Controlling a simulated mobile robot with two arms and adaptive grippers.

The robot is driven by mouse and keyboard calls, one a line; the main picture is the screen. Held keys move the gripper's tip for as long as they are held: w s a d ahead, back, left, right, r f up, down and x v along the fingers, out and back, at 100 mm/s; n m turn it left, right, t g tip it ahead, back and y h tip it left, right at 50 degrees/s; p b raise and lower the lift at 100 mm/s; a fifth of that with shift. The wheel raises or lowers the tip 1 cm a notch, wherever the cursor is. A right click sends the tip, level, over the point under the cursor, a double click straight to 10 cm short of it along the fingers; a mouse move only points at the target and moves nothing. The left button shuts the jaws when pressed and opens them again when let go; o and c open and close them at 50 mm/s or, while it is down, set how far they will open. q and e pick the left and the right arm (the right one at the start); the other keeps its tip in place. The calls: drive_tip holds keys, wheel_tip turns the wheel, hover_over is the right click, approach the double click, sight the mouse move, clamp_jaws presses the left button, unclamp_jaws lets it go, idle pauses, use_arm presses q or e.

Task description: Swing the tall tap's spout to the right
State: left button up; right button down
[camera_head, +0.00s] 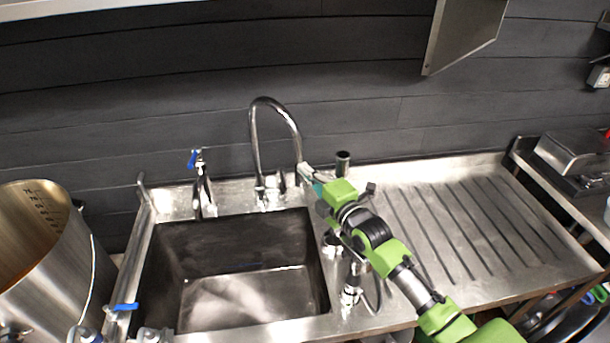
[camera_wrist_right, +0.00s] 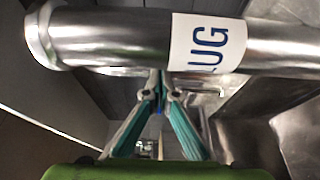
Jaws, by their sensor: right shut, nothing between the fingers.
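The tall tap (camera_head: 254,140) stands behind the sink, its gooseneck spout arching up and over to the right. The spout's downturned end comes down beside my right gripper (camera_head: 306,173). The right gripper's teal fingers are closed together with nothing between them. Its fingertips are close to the spout's end in the head view; I cannot tell whether they touch. My left gripper is not in view.
A short upright pipe (camera_head: 343,162) stands just right of my right gripper. A smaller blue-handled tap (camera_head: 203,185) is at the sink's back left. The sink basin (camera_head: 245,300) is below, a ridged drainboard (camera_head: 470,225) to the right, a large steel pot (camera_head: 60,270) at left.

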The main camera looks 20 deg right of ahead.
drive_tip(key=shift+w+d+r+n+y+b, duration=0.1)
drive_tip(key=shift+w+d+n+y+b, duration=0.15)
drive_tip(key=shift+d+y+b, duration=0.4)
drive_tip(key=shift+w+d+n+y+b, duration=0.15)
drive_tip(key=shift+d+n+b, duration=0.2)
drive_tip(key=shift+b, duration=0.55)
drive_tip(key=shift+d, duration=0.1)
